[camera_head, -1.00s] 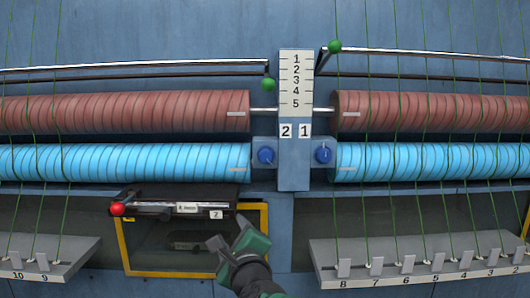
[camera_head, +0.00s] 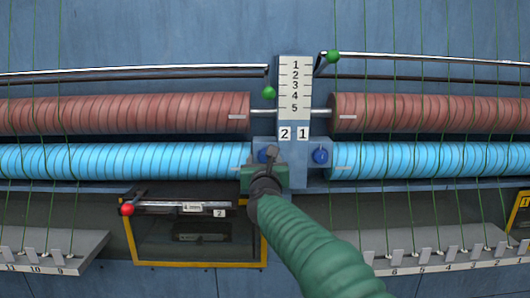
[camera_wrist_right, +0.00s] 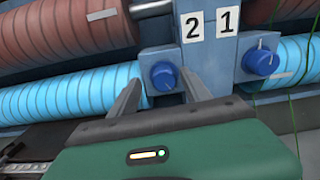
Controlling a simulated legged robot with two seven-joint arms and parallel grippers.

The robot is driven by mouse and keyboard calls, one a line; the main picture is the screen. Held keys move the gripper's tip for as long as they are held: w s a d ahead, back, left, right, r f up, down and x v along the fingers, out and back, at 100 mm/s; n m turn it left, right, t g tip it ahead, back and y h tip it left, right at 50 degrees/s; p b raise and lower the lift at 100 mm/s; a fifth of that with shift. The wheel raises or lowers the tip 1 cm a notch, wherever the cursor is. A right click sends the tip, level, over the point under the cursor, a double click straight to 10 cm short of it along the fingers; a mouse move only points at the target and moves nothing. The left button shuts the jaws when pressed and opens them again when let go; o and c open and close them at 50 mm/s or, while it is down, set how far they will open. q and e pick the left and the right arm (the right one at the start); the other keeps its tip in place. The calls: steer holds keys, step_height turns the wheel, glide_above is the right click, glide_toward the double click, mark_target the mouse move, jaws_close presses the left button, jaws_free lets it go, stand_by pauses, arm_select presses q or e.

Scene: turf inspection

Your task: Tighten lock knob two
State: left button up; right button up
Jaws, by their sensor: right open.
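Lock knob two is the blue knob (camera_wrist_right: 163,75) under the "2" label; in the head view only its upper part (camera_head: 265,154) shows, the rest hidden behind my right gripper (camera_head: 268,160). My right gripper is open, with a finger on each side of the knob in the right wrist view (camera_wrist_right: 158,90). I cannot tell whether the fingers touch it. The other blue knob (camera_head: 320,156), under the "1" label, also shows in the right wrist view (camera_wrist_right: 261,62). My left gripper is not in view.
Red rollers (camera_head: 130,113) and blue rollers (camera_head: 120,161) run to both sides of the scale column (camera_head: 295,90). Green-balled levers (camera_head: 268,93) stand above. A red-balled lever (camera_head: 127,209) and yellow-framed opening (camera_head: 200,264) lie below left. Green threads hang at both sides.

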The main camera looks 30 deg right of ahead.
steer(key=shift+w+d, duration=0.2)
steer(key=shift+w, duration=0.5)
steer(key=shift+w+d+f, duration=0.1)
steer(key=shift+d+f, duration=0.05)
steer(key=shift+d, duration=0.45)
steer(key=shift+c, duration=0.5)
steer(key=shift+s+d, duration=0.2)
steer(key=shift+d, duration=0.1)
steer(key=c, duration=0.5)
steer(key=shift+w+a, duration=0.2)
steer(key=shift+a, duration=0.25)
jaws_close()
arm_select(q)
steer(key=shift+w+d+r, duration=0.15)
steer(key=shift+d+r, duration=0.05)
arm_select(e)
steer(key=shift+d, duration=0.1)
steer(key=shift+s, duration=0.1)
